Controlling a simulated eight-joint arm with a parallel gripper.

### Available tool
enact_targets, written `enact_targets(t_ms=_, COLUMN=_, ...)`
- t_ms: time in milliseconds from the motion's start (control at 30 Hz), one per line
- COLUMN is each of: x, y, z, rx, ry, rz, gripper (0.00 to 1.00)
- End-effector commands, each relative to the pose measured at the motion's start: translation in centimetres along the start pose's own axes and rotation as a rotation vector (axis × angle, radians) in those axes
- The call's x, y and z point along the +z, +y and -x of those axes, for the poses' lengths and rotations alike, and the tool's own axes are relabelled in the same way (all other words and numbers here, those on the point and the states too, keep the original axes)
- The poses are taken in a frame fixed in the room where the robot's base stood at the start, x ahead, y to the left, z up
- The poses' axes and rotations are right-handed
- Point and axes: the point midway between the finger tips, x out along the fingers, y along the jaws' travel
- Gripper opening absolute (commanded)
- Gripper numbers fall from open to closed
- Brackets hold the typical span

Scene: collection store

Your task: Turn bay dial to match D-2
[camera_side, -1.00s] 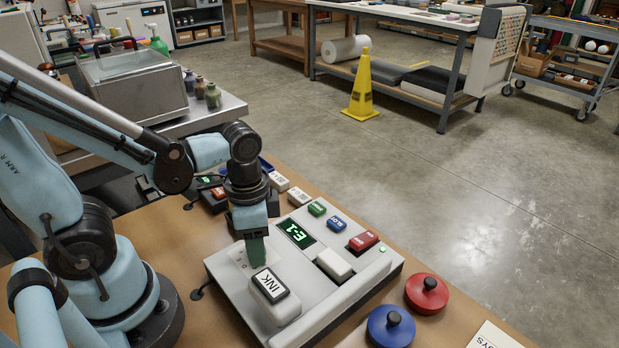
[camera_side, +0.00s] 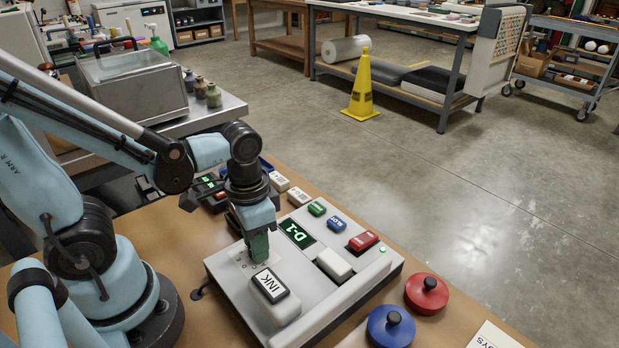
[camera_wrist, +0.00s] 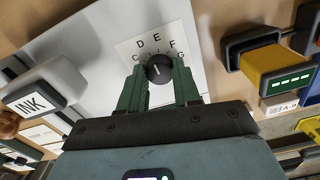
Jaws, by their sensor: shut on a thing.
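The grey console (camera_side: 222,268) stands on the bench in the side view. Its green-lit display (camera_side: 297,234) reads D-1. My gripper (camera_side: 258,246) reaches straight down at the console's left part, beside the INK block (camera_side: 270,286). In the wrist view, the dark round bay dial (camera_wrist: 159,69) sits between my green fingers (camera_wrist: 159,88), which are shut on it. The dial is hidden by my fingers in the side view.
The console carries a white key (camera_side: 334,265) and green, blue and red buttons. A red knobbed disc (camera_side: 427,293) and a blue one (camera_side: 391,327) lie at its right front. A yellow-and-black block (camera_wrist: 275,68) stands right of the dial in the wrist view.

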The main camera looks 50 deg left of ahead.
Motion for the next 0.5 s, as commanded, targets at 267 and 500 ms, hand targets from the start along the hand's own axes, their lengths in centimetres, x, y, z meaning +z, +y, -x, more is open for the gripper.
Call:
enact_targets(t_ms=267, x=0.02, y=0.02, z=-0.01, rx=0.001, ry=0.0, rz=0.179, gripper=0.02)
enact_targets(t_ms=500, x=0.02, y=0.02, z=-0.01, rx=0.001, ry=0.0, rz=0.268, gripper=0.02)
